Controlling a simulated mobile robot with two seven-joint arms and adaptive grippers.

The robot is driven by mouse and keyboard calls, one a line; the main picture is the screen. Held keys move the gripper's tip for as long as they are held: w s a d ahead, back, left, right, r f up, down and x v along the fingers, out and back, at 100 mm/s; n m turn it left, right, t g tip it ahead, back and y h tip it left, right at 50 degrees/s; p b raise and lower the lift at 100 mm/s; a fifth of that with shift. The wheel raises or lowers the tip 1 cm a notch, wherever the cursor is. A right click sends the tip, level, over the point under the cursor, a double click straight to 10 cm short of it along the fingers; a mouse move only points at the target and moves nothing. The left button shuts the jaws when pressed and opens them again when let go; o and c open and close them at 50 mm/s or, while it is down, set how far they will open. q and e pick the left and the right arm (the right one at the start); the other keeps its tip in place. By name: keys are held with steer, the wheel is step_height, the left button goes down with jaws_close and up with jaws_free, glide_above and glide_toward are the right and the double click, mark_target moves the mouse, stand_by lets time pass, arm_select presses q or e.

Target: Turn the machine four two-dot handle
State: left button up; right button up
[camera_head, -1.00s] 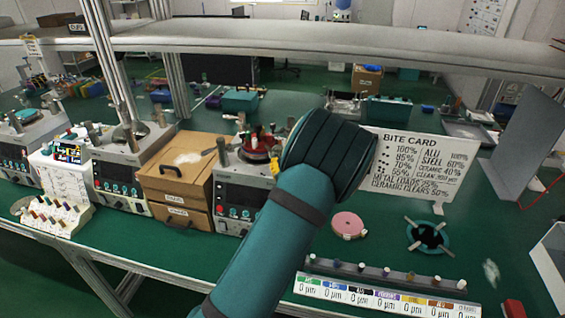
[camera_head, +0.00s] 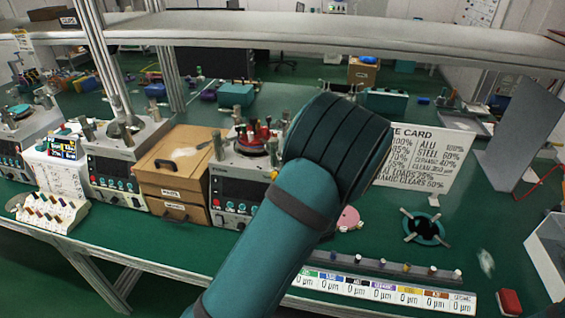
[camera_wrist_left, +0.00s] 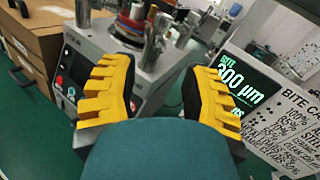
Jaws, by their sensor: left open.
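The lapping machine nearest my arm (camera_head: 236,192) is a grey box with a dark front panel of lit buttons. I cannot make out any dots or tell which part is the two-dot handle. In the left wrist view the machine's front panel (camera_wrist_left: 68,72) and metal posts show beyond the fingers. My left gripper (camera_wrist_left: 157,75) has yellow fingers spread apart with nothing between them. It faces the machine's right side; in the head view my teal arm hides most of it. My right gripper is not in view.
A wooden drawer box (camera_head: 170,172) stands left of the machine, with another machine (camera_head: 120,170) beyond it. A shelf (camera_head: 300,32) crosses above.

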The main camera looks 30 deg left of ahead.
arm_select(q)
steer(key=shift+v, duration=1.7)
